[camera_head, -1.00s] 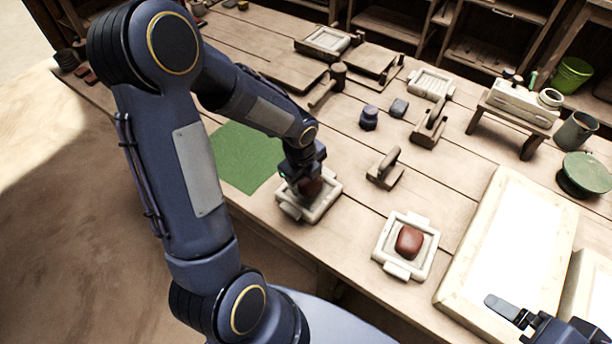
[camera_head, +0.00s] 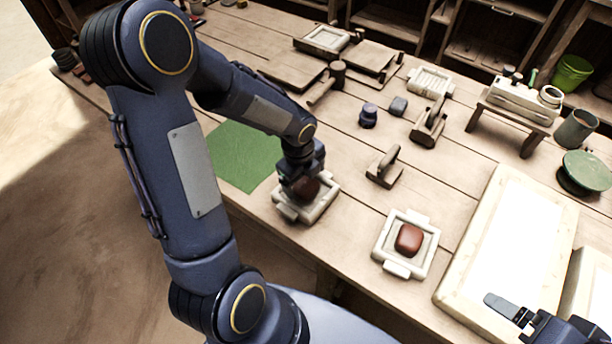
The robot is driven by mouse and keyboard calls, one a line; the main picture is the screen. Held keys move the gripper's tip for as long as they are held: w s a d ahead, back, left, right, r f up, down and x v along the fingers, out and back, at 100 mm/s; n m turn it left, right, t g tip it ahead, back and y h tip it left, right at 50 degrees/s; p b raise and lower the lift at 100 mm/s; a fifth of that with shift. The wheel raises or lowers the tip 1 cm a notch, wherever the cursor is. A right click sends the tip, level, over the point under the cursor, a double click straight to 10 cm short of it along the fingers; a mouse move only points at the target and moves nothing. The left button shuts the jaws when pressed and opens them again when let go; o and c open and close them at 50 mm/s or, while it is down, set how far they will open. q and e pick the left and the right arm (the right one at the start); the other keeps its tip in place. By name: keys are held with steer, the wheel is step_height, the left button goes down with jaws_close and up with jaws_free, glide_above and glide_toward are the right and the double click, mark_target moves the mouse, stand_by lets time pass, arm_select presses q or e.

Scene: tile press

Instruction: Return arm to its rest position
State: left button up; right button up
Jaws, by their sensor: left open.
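My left arm reaches in from the left over the workbench. My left gripper (camera_head: 301,182) points down at a reddish-brown clay lump (camera_head: 308,187) in a pale square mould (camera_head: 322,207). Its jaws are open around or just above the lump; the wrist partly hides both, so I cannot tell whether they touch. My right gripper (camera_head: 508,312) shows only partly at the bottom right corner.
A second pale mould (camera_head: 382,248) holds another clay lump (camera_head: 409,239). A green mat (camera_head: 240,155) lies beside my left wrist. A wooden hand tool (camera_head: 384,168), a mallet (camera_head: 330,82) and a large pale board (camera_head: 510,255) stand nearby. The bench's front edge is close.

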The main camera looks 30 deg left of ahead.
arm_select(q)
steer(key=s+r+n+t+h+p, duration=0.1)
steer(key=s+r+n, duration=0.35)
steer(key=r, duration=0.35)
steer(key=s+r+n+t+p, duration=0.1)
steer(key=s+r+n, duration=0.2)
steer(key=r+n, duration=0.3)
steer(key=s+d+r+n+t+h, duration=0.2)
steer(key=s+d+r+n, duration=0.3)
steer(key=s+n, duration=0.4)
steer(key=n, duration=0.3)
steer(key=shift+p, duration=0.3)
